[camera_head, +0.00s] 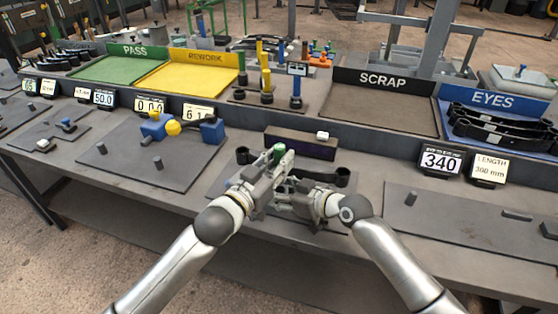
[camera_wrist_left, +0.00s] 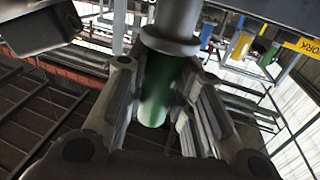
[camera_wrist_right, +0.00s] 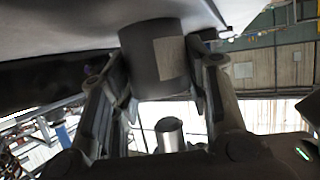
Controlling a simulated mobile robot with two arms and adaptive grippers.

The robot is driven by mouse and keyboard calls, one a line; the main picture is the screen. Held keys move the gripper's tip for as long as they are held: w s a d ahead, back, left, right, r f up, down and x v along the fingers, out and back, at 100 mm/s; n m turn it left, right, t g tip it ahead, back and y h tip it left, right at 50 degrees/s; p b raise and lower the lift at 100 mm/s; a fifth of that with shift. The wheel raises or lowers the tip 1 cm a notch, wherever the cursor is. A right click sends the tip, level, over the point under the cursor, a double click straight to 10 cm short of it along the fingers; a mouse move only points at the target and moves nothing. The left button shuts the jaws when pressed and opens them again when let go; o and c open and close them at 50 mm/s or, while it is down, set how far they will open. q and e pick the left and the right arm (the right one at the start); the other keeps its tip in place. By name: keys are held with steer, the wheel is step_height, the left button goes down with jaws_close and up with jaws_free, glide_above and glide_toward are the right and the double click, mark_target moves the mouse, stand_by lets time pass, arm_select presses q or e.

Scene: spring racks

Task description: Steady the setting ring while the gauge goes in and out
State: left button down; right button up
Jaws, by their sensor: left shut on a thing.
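My left gripper (camera_head: 275,172) is shut on the green handle (camera_wrist_left: 157,95) of the gauge. Its green top (camera_head: 279,150) also shows in the head view. A grey metal collar (camera_wrist_left: 172,35) joins the handle. In the right wrist view the dark grey setting ring (camera_wrist_right: 154,60), with a lighter square patch, sits between the fingers of my right gripper (camera_wrist_right: 160,75). Whether both fingers press on it is unclear. A bright metal cylinder (camera_wrist_right: 170,133), probably the gauge's end, shows apart from the ring.
A yellow-knobbed blue fixture (camera_head: 212,131) is at left. Display signs (camera_head: 441,160) line the bench.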

steer(key=o, duration=0.3)
steer(key=v, duration=1)
steer(key=shift+s+d+r, duration=0.1)
steer(key=shift+d, duration=0.15)
steer(key=shift+s+d+r, duration=0.3)
steer(key=shift+s+d, duration=0.15)
steer(key=shift+d, duration=0.05)
